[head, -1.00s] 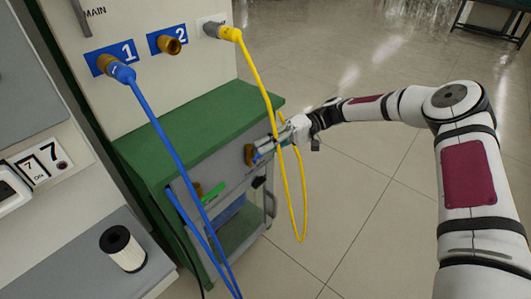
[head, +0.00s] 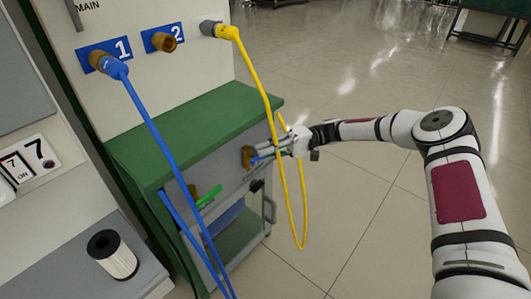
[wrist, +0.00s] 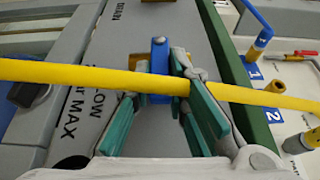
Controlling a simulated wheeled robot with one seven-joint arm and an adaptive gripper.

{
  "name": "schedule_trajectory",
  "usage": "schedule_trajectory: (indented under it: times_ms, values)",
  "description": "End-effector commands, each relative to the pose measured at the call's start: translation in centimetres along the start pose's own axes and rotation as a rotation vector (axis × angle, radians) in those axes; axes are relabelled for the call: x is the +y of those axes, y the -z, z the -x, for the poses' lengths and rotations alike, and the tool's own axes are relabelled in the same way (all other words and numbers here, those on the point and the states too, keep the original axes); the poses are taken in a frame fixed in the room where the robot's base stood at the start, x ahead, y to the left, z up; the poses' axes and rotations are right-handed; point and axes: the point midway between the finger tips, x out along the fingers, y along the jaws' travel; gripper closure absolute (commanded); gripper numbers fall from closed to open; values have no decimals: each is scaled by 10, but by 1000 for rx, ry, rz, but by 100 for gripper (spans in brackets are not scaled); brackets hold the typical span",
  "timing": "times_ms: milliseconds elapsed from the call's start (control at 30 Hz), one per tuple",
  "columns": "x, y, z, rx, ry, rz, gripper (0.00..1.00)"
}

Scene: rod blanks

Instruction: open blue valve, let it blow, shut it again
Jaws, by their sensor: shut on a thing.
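The blue valve handle (head: 264,158) shows beside its brass fitting (head: 247,157) on the front of the grey and green cabinet. In the wrist view, the blue handle (wrist: 158,55) stands between my teal-padded fingers, partly covered by the yellow hose. My gripper (head: 277,153) is at the handle and shut on it; in the wrist view, my gripper (wrist: 160,95) shows its fingers either side of the handle. The exact contact is hidden by the hose.
The yellow hose (head: 262,85) hangs in a loop across my gripper. A blue hose (head: 158,135) hangs left, near a green handle (head: 209,196). A black-and-white cylinder (head: 113,256) stands on the left ledge.

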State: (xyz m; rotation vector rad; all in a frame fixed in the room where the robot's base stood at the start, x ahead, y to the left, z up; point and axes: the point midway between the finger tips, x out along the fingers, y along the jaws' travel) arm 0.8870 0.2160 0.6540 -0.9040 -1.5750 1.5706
Motion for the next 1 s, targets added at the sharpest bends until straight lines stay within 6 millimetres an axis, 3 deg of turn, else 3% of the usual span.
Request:
schedule_trajectory:
  times_ms: [33,67,100,167,567,1000]
  values:
    - [2,-1,-1,-4,-2,-3,100]
    - [2,-1,-1,-5,-2,-3,83]
    - [2,-1,-1,-5,-3,-3,74]
    - [2,-1,-1,-4,-2,-2,65]
    - [1,0,6,-1,-1,0,65]
    - [2,0,87,1,-2,0,65]
